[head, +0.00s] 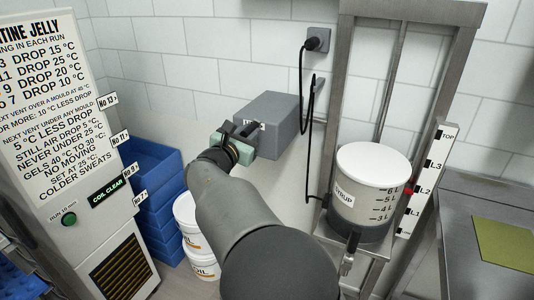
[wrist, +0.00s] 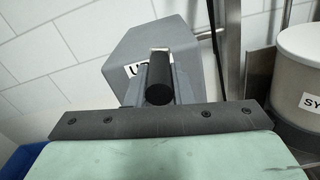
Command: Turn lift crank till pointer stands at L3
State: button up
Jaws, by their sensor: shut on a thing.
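The lift's grey gearbox (head: 270,122) is on the wall side of the lift frame and also shows in the wrist view (wrist: 135,45). My gripper (head: 238,140) is at its front, shut on the black crank handle (wrist: 158,92), which sits between the fingers in the wrist view. The crank arm itself is mostly hidden by my gripper. The red pointer (head: 408,190) is on the white level scale (head: 424,180), below the L3 mark and above L1, about where L2 lies. The syrup pot (head: 370,180) stands on the lift platform.
The steel lift frame (head: 343,95) and a black cable (head: 302,100) from a wall socket (head: 317,40) are right of the gearbox. White pails (head: 187,215) and blue crates (head: 150,165) stand lower left. A steel table (head: 475,195) with a green mat is right.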

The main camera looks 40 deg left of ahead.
jog(key=d, duration=0.1)
jog(key=d+b, duration=0.1)
jog(key=w+d+b, duration=0.1)
jog(key=shift+f, duration=0.25)
jog(key=shift+d+f+b, duration=0.1)
jog(key=shift+b, duration=0.3)
jog(key=d+f+b, duration=0.1)
jog(key=f+b, duration=0.2)
jog(key=shift+d+b, duration=0.3)
jog(key=shift+d, duration=0.05)
